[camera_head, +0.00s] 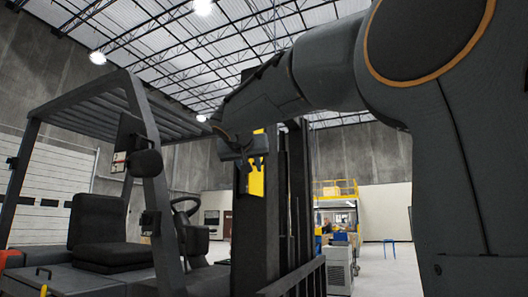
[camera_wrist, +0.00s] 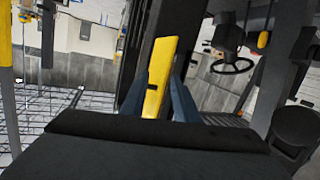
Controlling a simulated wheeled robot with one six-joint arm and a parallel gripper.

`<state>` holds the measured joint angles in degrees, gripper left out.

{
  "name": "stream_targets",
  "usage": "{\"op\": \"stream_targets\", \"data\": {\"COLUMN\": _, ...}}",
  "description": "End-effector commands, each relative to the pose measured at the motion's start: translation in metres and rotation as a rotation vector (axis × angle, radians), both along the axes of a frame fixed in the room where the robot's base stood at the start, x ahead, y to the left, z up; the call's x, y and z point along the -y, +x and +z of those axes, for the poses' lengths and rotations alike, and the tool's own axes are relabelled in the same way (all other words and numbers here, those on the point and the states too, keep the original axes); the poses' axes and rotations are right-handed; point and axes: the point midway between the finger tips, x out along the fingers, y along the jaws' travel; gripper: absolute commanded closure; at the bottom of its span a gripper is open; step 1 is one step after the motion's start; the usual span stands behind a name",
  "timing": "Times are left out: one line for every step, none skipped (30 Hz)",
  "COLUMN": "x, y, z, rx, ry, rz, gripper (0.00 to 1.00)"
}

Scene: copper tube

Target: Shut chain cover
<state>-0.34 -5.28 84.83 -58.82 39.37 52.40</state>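The yellow chain cover (camera_head: 257,178) is a narrow upright plate on the dark mast of the forklift, with a dark notch or latch near its middle. My gripper (camera_head: 248,160) is in front of its upper part and hides some of it. In the wrist view the yellow cover (camera_wrist: 160,80) lies between the two bluish fingers of my gripper (camera_wrist: 160,82). The fingers stand apart, one on each side of the cover. Whether either finger touches it is not clear. I cannot tell how far the cover stands from the mast.
The forklift's mast (camera_head: 297,190) rises beside the cover. Its seat (camera_head: 98,225), steering wheel (camera_head: 185,205) and overhead guard (camera_head: 85,105) are to the left. A grey cabinet (camera_head: 340,268) and a yellow-railed platform (camera_head: 335,190) stand farther back at right, with open floor near them.

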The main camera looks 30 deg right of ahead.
Motion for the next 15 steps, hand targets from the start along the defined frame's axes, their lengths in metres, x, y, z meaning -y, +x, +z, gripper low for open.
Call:
{"op": "stream_targets", "data": {"x": 0.004, "y": -0.007, "z": 0.027, "rx": 0.056, "ry": -0.008, "rz": -0.018, "gripper": 0.72}}
{"op": "stream_targets", "data": {"x": 0.007, "y": -0.011, "z": 0.041, "rx": 0.085, "ry": -0.011, "rz": -0.029, "gripper": 0.72}}
{"op": "stream_targets", "data": {"x": 0.009, "y": -0.017, "z": 0.058, "rx": 0.119, "ry": -0.015, "rz": -0.041, "gripper": 0.72}}
{"op": "stream_targets", "data": {"x": 0.011, "y": -0.021, "z": 0.069, "rx": 0.142, "ry": -0.017, "rz": -0.049, "gripper": 0.72}}
{"op": "stream_targets", "data": {"x": 0.012, "y": -0.024, "z": 0.078, "rx": 0.160, "ry": -0.019, "rz": -0.055, "gripper": 0.72}}
{"op": "stream_targets", "data": {"x": 0.014, "y": -0.028, "z": 0.088, "rx": 0.181, "ry": -0.021, "rz": -0.062, "gripper": 0.72}}
{"op": "stream_targets", "data": {"x": 0.015, "y": -0.029, "z": 0.093, "rx": 0.192, "ry": -0.022, "rz": -0.066, "gripper": 0.72}}
{"op": "stream_targets", "data": {"x": 0.016, "y": -0.030, "z": 0.097, "rx": 0.199, "ry": -0.024, "rz": -0.070, "gripper": 0.72}}
{"op": "stream_targets", "data": {"x": 0.018, "y": -0.030, "z": 0.100, "rx": 0.206, "ry": -0.025, "rz": -0.072, "gripper": 0.72}}
{"op": "stream_targets", "data": {"x": 0.020, "y": -0.028, "z": 0.102, "rx": 0.208, "ry": -0.025, "rz": -0.075, "gripper": 0.72}}
{"op": "stream_targets", "data": {"x": 0.022, "y": -0.026, "z": 0.103, "rx": 0.209, "ry": -0.025, "rz": -0.075, "gripper": 0.72}}
{"op": "stream_targets", "data": {"x": 0.025, "y": -0.023, "z": 0.103, "rx": 0.209, "ry": -0.025, "rz": -0.075, "gripper": 0.72}}
{"op": "stream_targets", "data": {"x": 0.027, "y": -0.020, "z": 0.103, "rx": 0.209, "ry": -0.025, "rz": -0.075, "gripper": 0.72}}
{"op": "stream_targets", "data": {"x": 0.029, "y": -0.016, "z": 0.103, "rx": 0.207, "ry": -0.026, "rz": -0.074, "gripper": 0.72}}
{"op": "stream_targets", "data": {"x": 0.034, "y": -0.011, "z": 0.103, "rx": 0.206, "ry": -0.025, "rz": -0.075, "gripper": 0.72}}
